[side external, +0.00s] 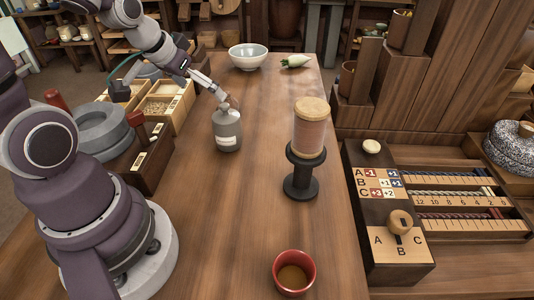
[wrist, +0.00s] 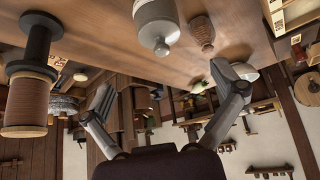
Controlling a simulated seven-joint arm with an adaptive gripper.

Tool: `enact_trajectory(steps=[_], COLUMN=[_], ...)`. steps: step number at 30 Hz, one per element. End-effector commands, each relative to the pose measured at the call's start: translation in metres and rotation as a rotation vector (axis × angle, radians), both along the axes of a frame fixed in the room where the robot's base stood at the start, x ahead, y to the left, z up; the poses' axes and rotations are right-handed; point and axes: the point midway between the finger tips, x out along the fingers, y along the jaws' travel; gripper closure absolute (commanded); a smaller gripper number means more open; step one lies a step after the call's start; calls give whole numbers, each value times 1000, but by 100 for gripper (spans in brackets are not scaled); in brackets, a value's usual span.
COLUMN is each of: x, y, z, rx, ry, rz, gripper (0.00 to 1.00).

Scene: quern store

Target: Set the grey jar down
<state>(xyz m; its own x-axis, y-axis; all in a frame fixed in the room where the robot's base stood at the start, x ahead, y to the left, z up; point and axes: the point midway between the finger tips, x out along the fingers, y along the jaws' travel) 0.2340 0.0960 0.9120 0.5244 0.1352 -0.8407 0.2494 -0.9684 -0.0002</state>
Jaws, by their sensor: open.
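The grey jar (side external: 227,130) stands upright on the wooden table (side external: 262,200) in the side external view. It has a pale label band and a narrow neck. In the wrist view, which shows the scene turned over, the jar (wrist: 156,18) is at the top centre, beyond my fingertips. My gripper (side external: 221,94) is just above and behind the jar in the side view. In the wrist view my gripper (wrist: 162,80) has its two fingers spread wide with nothing between them.
A small brown-filled bottle (wrist: 202,34) stands near the jar. A black stand with a wood-capped cylinder (side external: 309,128) is to the right. A red cup (side external: 293,272) is in front, a white bowl (side external: 248,57) behind. Wooden trays (side external: 165,104) line the left; the table front is mostly clear.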

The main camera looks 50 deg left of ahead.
Motion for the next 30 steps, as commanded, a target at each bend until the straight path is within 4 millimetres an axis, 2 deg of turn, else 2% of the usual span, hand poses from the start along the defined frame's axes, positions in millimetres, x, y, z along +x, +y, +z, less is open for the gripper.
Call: enact_trajectory(steps=[5, 7, 10, 12, 15, 19, 30], x=[-9, -11, -22, -37, -58, -69, -69], y=[-2, -11, -47, -70, -90, -97, -96], z=[14, 20, 39, 51, 60, 62, 62], rx=[1, 1, 1, -1, -6, -11, -11], ry=[-2, 1, 20, 38, 62, 80, 81], rz=[-1, -24, -121, -183, -239, -254, -252], gripper=[6, 6, 6, 6, 6, 6, 6])
